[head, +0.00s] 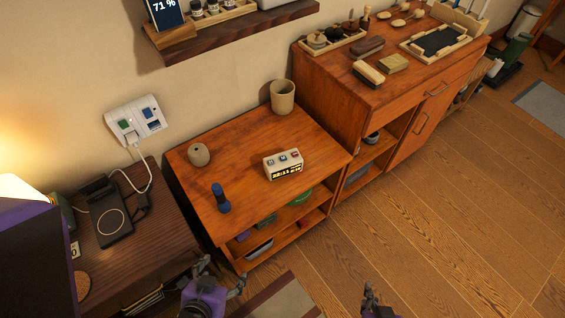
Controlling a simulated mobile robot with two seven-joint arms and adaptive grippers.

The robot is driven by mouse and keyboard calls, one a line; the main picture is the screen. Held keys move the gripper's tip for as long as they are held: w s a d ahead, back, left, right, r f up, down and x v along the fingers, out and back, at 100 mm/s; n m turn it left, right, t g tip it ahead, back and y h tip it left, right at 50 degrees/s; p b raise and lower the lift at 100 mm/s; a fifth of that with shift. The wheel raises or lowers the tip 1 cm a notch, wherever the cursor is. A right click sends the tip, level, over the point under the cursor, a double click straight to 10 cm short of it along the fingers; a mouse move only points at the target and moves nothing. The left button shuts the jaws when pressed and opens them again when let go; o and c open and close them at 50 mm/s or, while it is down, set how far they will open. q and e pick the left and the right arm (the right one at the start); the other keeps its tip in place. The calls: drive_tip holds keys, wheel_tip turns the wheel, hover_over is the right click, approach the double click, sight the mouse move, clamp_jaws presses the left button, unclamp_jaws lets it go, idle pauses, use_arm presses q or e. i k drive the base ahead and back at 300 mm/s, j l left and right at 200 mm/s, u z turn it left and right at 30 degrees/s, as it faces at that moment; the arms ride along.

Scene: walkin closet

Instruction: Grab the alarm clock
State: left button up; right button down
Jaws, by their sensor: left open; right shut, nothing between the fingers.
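The alarm clock (283,164) is a small cream box with a dark digital display on its front and coloured buttons on top. It sits upright near the front right of the lower wooden cabinet's top (240,150). My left gripper (224,273) is at the bottom of the head view, open and empty, in front of the cabinet and apart from the clock. My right gripper (370,290) is at the bottom edge, shut and empty, over the floor to the right. Most of both arms is out of view.
A blue bottle-like object (221,198), a round beige pot (199,154) and a beige cup (283,96) share the cabinet top. A taller cabinet (390,80) with brushes and trays adjoins at right. A dark side table (130,240) stands left.

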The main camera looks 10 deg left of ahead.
sight(291, 165)
drive_tip(key=j+z, duration=0.1)
drive_tip(key=j, duration=0.45)
drive_tip(key=k+j+z, duration=0.1)
drive_tip(key=j, duration=0.45)
drive_tip(key=k+j+z, duration=0.1)
drive_tip(key=j, duration=0.45)
drive_tip(key=i+l, duration=0.15)
drive_tip(key=l, duration=0.15)
drive_tip(key=i+l, duration=0.15)
drive_tip(key=l, duration=0.15)
